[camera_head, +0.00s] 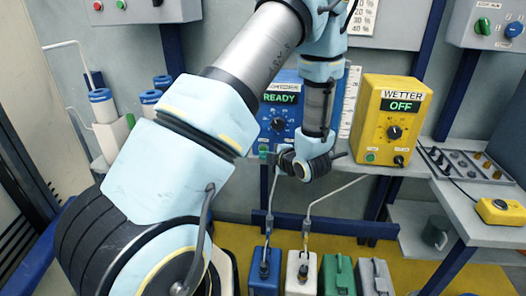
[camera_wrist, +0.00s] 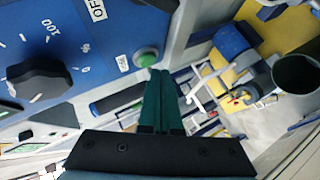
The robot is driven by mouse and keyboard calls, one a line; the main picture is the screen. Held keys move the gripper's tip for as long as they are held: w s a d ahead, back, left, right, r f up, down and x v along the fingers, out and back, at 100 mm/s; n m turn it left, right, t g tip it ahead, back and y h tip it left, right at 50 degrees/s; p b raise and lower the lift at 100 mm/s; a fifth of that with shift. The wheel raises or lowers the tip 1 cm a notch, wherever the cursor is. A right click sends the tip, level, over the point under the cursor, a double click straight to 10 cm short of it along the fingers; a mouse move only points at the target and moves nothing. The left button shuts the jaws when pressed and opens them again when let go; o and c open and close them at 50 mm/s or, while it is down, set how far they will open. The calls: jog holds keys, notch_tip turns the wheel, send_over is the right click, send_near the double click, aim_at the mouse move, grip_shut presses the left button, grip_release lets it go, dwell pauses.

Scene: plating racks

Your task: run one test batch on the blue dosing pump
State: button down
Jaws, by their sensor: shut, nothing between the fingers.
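The blue dosing pump (camera_head: 291,76) stands on the shelf, partly behind my arm. Its display (camera_head: 280,98) reads READY. The wrist view shows its blue face (camera_wrist: 75,25) close up, with a black dial (camera_wrist: 40,80), a label reading OFF (camera_wrist: 97,10) and a green button (camera_wrist: 147,57) beside a small white label too blurred to read surely. My gripper (camera_wrist: 160,72) is shut and empty, its teal fingertips at the lower edge of the green button. I cannot tell whether they touch it. In the head view my arm's end is in front of the pump's lower part.
A yellow pump (camera_head: 403,92) labelled WETTER, its display OFF, stands right of the blue one. Blue, white, green and grey canisters (camera_head: 338,275) stand below, with tubes rising from two. A yellow button box (camera_head: 500,210) lies on the right bench.

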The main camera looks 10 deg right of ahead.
jog(key=shift+w+d, duration=0.1)
jog(key=shift+w, duration=0.15)
jog(key=shift+w+d, duration=0.1)
jog(key=shift+w, duration=0.4)
dwell(0.7)
jog(key=shift+s, duration=0.1)
jog(key=shift+s+a+b, duration=0.2)
jog(key=shift+s+b, duration=0.25)
jog(key=shift+s, duration=0.4)
jog(key=shift+s, duration=0.1)
jog(key=s, duration=0.2)
jog(key=s+a+b, duration=0.1)
jog(key=s, duration=0.1)
jog(key=shift+s+a, duration=0.15)
jog(key=shift+s, duration=0.15)
dwell(0.5)
